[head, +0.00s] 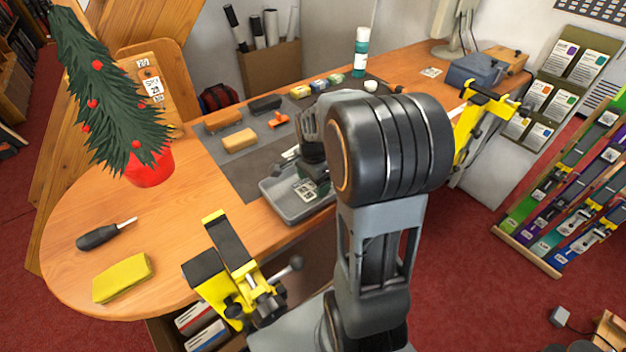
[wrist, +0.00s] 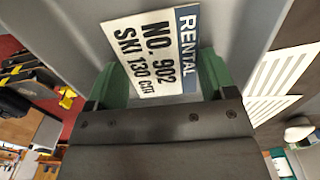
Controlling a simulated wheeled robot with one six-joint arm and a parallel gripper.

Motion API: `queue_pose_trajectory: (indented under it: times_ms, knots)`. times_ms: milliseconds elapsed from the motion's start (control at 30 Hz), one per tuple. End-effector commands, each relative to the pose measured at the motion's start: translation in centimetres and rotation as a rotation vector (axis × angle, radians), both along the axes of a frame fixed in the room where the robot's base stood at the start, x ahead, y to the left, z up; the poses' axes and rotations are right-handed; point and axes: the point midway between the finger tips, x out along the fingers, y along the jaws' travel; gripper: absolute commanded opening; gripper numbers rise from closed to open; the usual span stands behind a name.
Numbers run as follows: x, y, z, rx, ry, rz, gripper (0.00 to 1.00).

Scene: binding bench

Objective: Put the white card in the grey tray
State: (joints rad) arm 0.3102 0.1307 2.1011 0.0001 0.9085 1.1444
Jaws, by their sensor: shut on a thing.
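The white card (wrist: 150,50) has a blue RENTAL strip and reads NO. 902, SKI 130 cm. In the wrist view it sits between the green fingers of my gripper (wrist: 163,85), which is shut on it. In the head view the card (head: 304,191) shows small below my gripper (head: 312,178), over the grey tray (head: 273,208) at the bench's front edge. The grey surface behind the card in the wrist view looks like the tray (wrist: 65,25). I cannot tell whether the card touches the tray floor. My arm hides the tray's right part.
A dark mat (head: 240,173) behind the tray holds several blocks and small tools. A yellow-black clamp (head: 238,275) stands at the front edge, and another (head: 475,120) at the right. A potted tree (head: 148,168), screwdriver (head: 100,236) and yellow sponge (head: 122,277) are at left.

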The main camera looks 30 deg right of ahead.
Motion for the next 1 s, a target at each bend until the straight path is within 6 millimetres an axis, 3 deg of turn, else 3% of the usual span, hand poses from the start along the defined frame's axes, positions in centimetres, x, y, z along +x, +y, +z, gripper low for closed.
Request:
queue_pose_trajectory:
  times_ms: [33,67,300,667,1000]
  knots:
    - [0.0,0.0,-0.3,0.000,0.001,0.000,0.55]
    - [0.0,0.0,-0.2,0.000,0.000,0.000,0.79]
    - [0.0,0.0,-0.2,0.000,0.001,0.000,1.00]
    - [0.0,0.0,1.1,-0.001,-0.002,0.000,1.00]
    - [0.1,0.0,7.5,-0.001,-0.003,0.000,1.00]
